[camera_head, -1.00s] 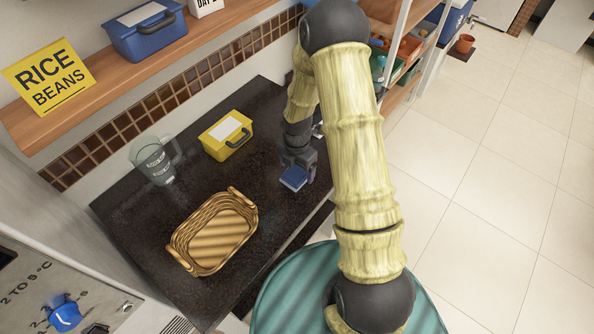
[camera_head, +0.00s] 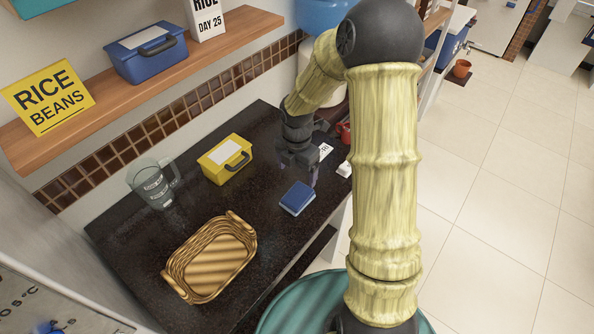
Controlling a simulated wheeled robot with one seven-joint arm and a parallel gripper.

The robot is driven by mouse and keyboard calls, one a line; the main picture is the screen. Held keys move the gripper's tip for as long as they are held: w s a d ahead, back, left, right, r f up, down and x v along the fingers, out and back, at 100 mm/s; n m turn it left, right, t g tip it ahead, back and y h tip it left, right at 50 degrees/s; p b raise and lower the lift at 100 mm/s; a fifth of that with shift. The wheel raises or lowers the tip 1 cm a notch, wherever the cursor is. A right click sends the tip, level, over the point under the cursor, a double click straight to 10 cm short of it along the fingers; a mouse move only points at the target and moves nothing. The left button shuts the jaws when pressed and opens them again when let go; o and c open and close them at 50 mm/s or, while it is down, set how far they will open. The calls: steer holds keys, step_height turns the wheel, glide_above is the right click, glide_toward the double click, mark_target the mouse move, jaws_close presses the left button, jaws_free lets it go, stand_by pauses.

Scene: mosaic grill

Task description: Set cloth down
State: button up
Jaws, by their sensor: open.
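The blue folded cloth (camera_head: 297,198) lies flat on the dark countertop (camera_head: 185,232), near its front edge. My gripper (camera_head: 299,180) is just behind and above the cloth, pointing down, open and apart from it. The fingertips are small and partly dark against the counter.
A wicker basket (camera_head: 212,257) stands on the counter at the front left. A yellow box (camera_head: 226,159) and a clear measuring jug (camera_head: 154,184) stand behind it. A white card (camera_head: 324,151) and a red item (camera_head: 344,131) are right of my gripper. The counter between basket and cloth is clear.

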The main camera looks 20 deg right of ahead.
stand_by(0.3)
steer(key=s+r+m+t, duration=0.1)
steer(key=s+r+m, duration=0.3)
steer(key=s+m, duration=0.3)
steer(key=s+r+m+t, duration=0.1)
steer(key=s+r+m, duration=0.4)
steer(key=m, duration=1.3)
steer(key=shift+s+d+r+t, duration=0.15)
steer(key=shift+s+r+t, duration=0.15)
steer(key=shift+s, duration=0.85)
steer(key=shift+w, duration=0.1)
